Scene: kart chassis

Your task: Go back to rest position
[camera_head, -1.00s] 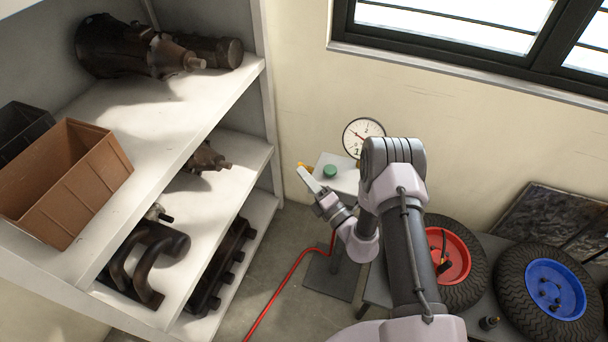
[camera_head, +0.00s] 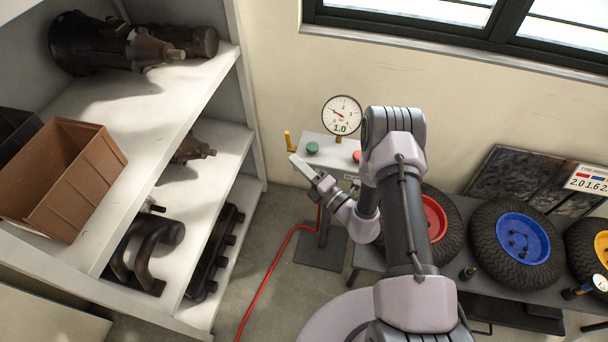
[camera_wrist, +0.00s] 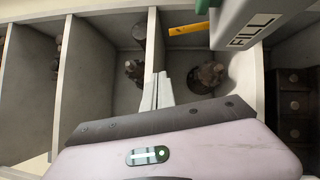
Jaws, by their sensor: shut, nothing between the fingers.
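My gripper (camera_head: 297,161) is in the middle of the head view, in front of the small grey pump stand with its green button (camera_head: 312,148). Its fingers are together with nothing between them. In the wrist view my gripper (camera_wrist: 157,78) shows at the centre, its fingers pointing up the picture, with shelf compartments behind. Part of the grey box marked FILL (camera_wrist: 255,30) shows close by at upper right, apart from the fingers.
A shelf unit (camera_head: 150,95) with a brown bin (camera_head: 65,175) and dark engine parts stands at left. A gauge (camera_head: 342,115) reads 1.0. A red hose (camera_head: 275,265) crosses the floor. Wheels with red (camera_head: 433,218) and blue (camera_head: 523,238) hubs lie on a low bench at right.

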